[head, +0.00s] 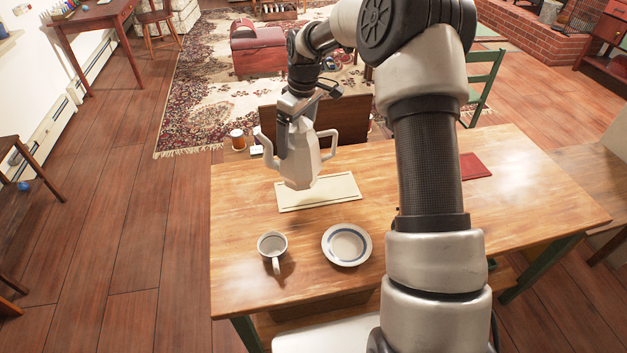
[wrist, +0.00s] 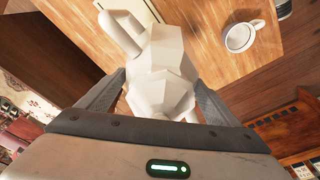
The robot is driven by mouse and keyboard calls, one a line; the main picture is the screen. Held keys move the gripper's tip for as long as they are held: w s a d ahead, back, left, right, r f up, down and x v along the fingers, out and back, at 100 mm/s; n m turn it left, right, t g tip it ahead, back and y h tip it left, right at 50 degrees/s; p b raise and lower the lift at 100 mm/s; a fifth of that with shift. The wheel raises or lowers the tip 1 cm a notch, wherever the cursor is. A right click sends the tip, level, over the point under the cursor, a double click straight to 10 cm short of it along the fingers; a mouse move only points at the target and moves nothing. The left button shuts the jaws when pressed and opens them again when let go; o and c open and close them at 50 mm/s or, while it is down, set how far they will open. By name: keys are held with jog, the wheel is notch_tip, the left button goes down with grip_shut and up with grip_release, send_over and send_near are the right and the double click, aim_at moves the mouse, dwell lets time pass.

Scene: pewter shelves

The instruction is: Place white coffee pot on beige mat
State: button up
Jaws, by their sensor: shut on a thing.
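The white coffee pot (head: 302,160) is faceted, with a spout on one side and a handle on the other. My gripper (head: 290,135) is shut on its upper part and holds it upright. In the head view the pot shows over the beige mat (head: 335,192), covering the mat's left part. I cannot tell from this view exactly how high its base is above the mat. In the wrist view the pot (wrist: 165,80) fills the middle between the two fingers (wrist: 160,105).
A white mug (head: 272,245) and a plate with a blue ring (head: 347,245) stand on the wooden table (head: 235,215) nearer to me. A red book or mat (head: 476,166) lies to the right behind my arm. An orange-brown cup (head: 238,139) is beyond the table's far left corner.

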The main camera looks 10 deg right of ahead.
jog(key=shift+w+f, duration=0.2)
jog(key=shift+f, duration=4.65)
